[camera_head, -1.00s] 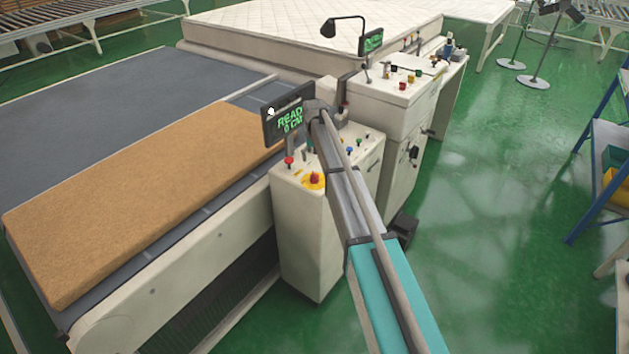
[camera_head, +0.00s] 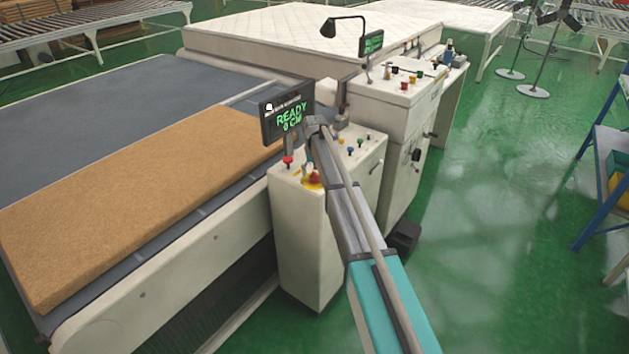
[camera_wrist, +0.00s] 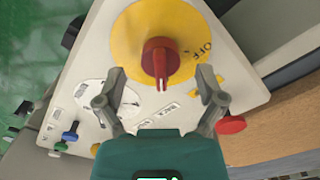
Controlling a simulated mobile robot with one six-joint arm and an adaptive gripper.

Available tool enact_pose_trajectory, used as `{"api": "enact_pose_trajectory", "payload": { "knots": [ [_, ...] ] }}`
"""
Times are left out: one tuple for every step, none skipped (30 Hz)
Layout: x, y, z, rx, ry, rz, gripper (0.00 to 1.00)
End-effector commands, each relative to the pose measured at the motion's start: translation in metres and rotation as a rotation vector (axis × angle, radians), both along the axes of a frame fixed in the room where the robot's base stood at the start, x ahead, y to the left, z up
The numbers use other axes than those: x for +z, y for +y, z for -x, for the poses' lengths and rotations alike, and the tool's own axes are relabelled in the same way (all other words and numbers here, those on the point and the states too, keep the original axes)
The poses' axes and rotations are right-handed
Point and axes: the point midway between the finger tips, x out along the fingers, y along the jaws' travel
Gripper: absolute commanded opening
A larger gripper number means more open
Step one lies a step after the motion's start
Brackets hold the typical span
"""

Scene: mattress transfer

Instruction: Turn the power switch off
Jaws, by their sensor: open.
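The power switch is a red rotary knob (camera_wrist: 160,58) on a round yellow plate (camera_wrist: 133,30) with "OFF" printed at its right side in the wrist view. The knob's white pointer mark faces down in that picture, toward my gripper, not at the OFF lettering. In the head view the red knob (camera_head: 314,177) sits on the front control cabinet's (camera_head: 303,235) sloping top. My gripper (camera_wrist: 160,74) is open, with one finger on each side of the knob's near end and gaps to both. Whether the fingertips are level with the knob cannot be told.
A red push button (camera_wrist: 231,125) is close to the right finger, and a white dial (camera_wrist: 122,102) lies under the left finger. A display (camera_head: 287,116) reading "READY" stands behind the panel. A brown slab (camera_head: 140,195) lies on the conveyor at left. Green floor is open at right.

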Motion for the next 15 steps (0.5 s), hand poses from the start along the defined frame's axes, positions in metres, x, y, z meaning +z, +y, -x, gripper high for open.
{"api": "enact_pose_trajectory", "payload": {
  "knots": [
    [-0.0067,0.0000,0.0000,0.000,0.000,0.000,0.89],
    [-0.0082,0.0000,0.0000,0.000,0.000,0.000,0.89],
    [-0.0100,0.0000,0.0000,0.000,0.000,0.000,0.89],
    [-0.0112,0.0000,0.0000,0.000,0.000,0.000,0.89],
    [-0.0122,0.0000,0.0000,0.000,0.000,0.000,0.89],
    [-0.0133,0.0000,0.0000,0.000,0.000,0.000,0.89],
    [-0.0140,0.0000,0.0000,0.000,0.000,0.000,0.89],
    [-0.0146,0.0000,0.0000,0.000,0.000,0.000,0.89],
    [-0.0151,0.0000,0.0000,0.000,0.000,0.000,0.89],
    [-0.0154,0.0000,0.0000,0.000,0.000,0.000,0.89],
    [-0.0156,0.0000,0.0000,0.000,0.000,0.000,0.89],
    [-0.0157,0.0000,0.0000,0.000,0.000,0.000,0.89],
    [-0.0157,0.0000,0.0000,0.000,0.000,0.000,0.89],
    [-0.0157,0.0000,0.0000,0.000,0.000,0.000,0.89],
    [-0.0156,0.0000,0.0000,0.000,0.000,0.000,0.89]
  ]
}}
